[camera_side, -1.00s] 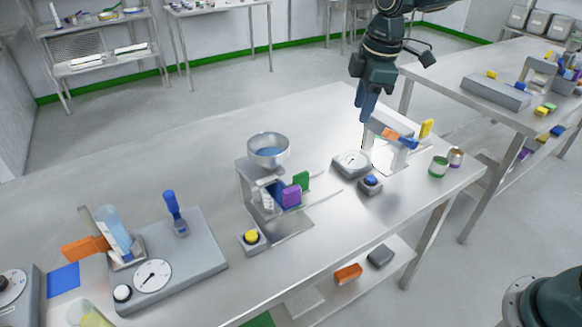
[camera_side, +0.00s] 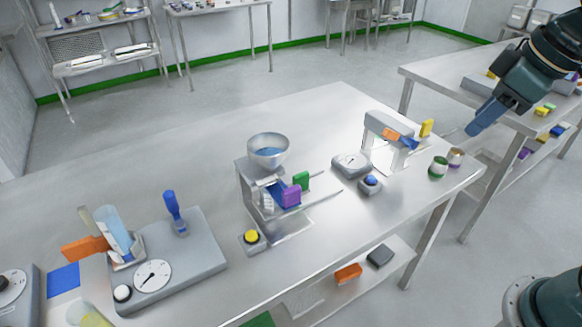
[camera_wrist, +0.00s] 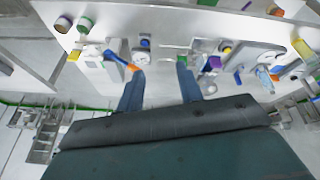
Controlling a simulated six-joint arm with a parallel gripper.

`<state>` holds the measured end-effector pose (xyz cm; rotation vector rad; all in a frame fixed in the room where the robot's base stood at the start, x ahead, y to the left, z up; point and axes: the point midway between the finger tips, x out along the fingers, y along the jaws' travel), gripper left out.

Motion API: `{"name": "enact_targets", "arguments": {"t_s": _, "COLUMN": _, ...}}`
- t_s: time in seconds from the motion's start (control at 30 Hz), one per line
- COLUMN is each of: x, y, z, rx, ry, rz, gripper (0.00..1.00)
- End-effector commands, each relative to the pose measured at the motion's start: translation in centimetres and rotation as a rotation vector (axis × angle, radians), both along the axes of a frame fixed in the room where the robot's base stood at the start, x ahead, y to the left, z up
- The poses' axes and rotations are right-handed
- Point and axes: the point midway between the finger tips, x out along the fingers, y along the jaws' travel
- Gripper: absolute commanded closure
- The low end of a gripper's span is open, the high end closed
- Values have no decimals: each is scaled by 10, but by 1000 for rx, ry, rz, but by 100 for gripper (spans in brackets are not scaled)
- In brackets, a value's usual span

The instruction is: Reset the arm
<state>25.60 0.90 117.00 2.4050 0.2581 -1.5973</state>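My gripper (camera_side: 480,126) is at the right of the side view, in the air past the right end of the steel table (camera_side: 130,170). In the wrist view my gripper (camera_wrist: 157,74) shows two blue fingers well apart with nothing held between them. The table and its equipment appear beyond the fingers, far off. The gripper touches nothing that I can see.
The table holds a machine with a funnel bowl (camera_side: 268,148), a white-faced dial (camera_side: 351,163), a white arch-shaped device (camera_side: 385,127) and small cans (camera_side: 438,167). A second table (camera_side: 425,75) stands behind my gripper. Floor shows between the tables.

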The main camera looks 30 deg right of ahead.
Motion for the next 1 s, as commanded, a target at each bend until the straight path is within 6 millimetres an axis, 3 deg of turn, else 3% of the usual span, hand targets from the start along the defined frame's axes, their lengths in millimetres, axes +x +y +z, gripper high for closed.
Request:
{"name": "enact_targets", "arguments": {"t_s": 0.2, "x": -44, "y": -5, "z": -10, "rx": 59, "ry": -52, "rz": -146, "gripper": 64}}
{"name": "enact_targets", "arguments": {"t_s": 0.4, "x": -69, "y": -8, "z": -21, "rx": 101, "ry": -84, "rz": -243, "gripper": 64}}
{"name": "enact_targets", "arguments": {"t_s": 1.0, "x": -77, "y": -9, "z": -26, "rx": 118, "ry": -93, "rz": -278, "gripper": 64}}
